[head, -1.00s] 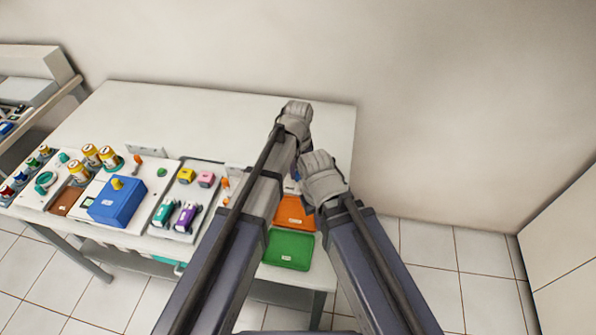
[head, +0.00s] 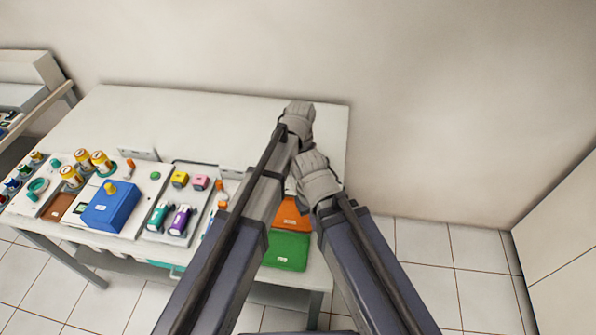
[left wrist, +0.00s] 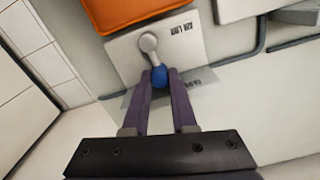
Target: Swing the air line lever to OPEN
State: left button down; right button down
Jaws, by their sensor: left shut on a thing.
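The air line lever (left wrist: 149,44) shows in the left wrist view as a pale arm on a round pivot with a blue knob (left wrist: 159,74) at its end. It is mounted on a light plate (left wrist: 122,50) lettered "AIR LINE". My left gripper (left wrist: 160,80) has its two fingers closed on either side of the blue knob. Lettering beside the knob is partly covered by a finger. In the head view my left gripper (head: 298,118) hides the lever. My right gripper (head: 318,178) is close beside it, its fingers not discernible.
An orange tray (head: 291,213) and a green tray (head: 287,250) lie at the table's right end, partly behind my arms. The back of the table (head: 215,115) is clear.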

pick_arm(q)
jog(key=shift+d+m, duration=0.1)
jog(key=shift+m, duration=0.2)
jog(key=c, duration=0.7)
grip_release()
